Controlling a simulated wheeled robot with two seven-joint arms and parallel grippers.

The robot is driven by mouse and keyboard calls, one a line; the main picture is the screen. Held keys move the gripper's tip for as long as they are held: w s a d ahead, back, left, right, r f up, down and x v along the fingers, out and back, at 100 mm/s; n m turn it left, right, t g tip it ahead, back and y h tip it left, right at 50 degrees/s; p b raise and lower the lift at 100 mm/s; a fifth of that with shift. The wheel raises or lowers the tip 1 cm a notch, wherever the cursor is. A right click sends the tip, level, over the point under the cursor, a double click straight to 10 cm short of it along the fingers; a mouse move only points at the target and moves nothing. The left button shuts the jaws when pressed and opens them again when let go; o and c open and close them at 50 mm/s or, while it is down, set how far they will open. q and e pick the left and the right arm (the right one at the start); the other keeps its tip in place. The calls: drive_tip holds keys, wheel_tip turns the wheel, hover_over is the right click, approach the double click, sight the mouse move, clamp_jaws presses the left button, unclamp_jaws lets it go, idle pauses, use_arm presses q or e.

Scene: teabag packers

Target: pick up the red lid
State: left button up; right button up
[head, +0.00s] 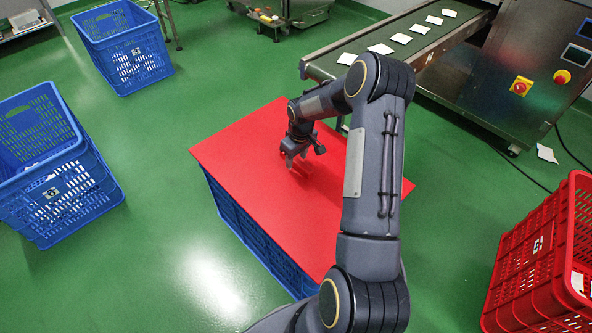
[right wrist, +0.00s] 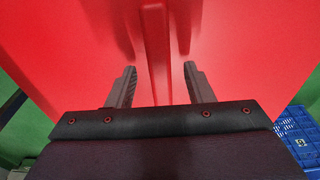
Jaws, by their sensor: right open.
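The red lid (head: 235,146) is a flat red sheet lying on top of a blue crate (head: 245,228) in the middle of the head view. My right gripper (head: 294,160) is over the lid, close to its surface, with fingers pointing down. In the right wrist view the lid (right wrist: 60,50) fills most of the picture. A raised red ridge, the lid's handle (right wrist: 155,55), runs between the two fingers of my open right gripper (right wrist: 158,85). I cannot tell whether the fingers touch the lid. My right arm hides part of the lid's right side. My left gripper is not in view.
Blue crates stand on the green floor at the left (head: 55,165) and upper left (head: 122,45). A red crate (head: 540,260) is at the lower right. A conveyor (head: 400,45) with several white packets runs behind the lid. Floor left of the lid is clear.

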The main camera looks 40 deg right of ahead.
drive_tip(key=shift+f, duration=0.75)
drive_tip(key=shift+r, duration=0.1)
drive_tip(key=shift+c, duration=0.2)
clamp_jaws()
drive_tip(key=shift+w+r, duration=0.1)
